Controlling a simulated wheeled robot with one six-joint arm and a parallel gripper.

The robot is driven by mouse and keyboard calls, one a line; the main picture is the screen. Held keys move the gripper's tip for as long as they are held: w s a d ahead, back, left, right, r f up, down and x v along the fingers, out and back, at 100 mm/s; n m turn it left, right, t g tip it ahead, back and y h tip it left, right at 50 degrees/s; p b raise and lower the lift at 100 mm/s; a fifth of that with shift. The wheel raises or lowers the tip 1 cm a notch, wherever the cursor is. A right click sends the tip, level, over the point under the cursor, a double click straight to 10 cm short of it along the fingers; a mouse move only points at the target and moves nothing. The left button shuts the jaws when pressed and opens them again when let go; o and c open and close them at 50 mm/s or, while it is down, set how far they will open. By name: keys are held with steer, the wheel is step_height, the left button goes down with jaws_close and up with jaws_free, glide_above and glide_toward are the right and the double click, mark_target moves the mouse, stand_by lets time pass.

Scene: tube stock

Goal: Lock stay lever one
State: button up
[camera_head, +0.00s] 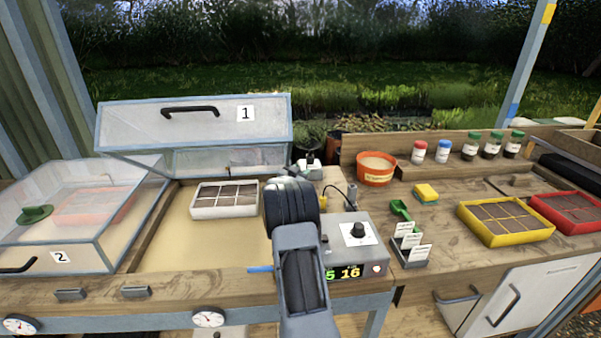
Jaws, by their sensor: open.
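Lid 1 (195,126), a clear panel with a black handle and a "1" label, stands raised over the left bench box. Its open bed (160,235) holds a white seed tray (225,201). A short blue bar (260,269) sticks out at the bed's front edge, left of my arm; I cannot tell whether it is stay lever one. My arm rises from the bottom middle and hides the bed's right side. My gripper (300,172) is mostly hidden behind my wrist, near the lid's lower right corner. What lies between its fingers is hidden.
Closed lid 2 (75,205) is at left. A grey control box (352,245) with a dial stands close right of my arm. An orange pot (376,169), label holders (411,245) and a yellow tray (505,221) stand on the right bench.

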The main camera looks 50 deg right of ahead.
steer(key=shift+c, duration=0.4)
jaws_close()
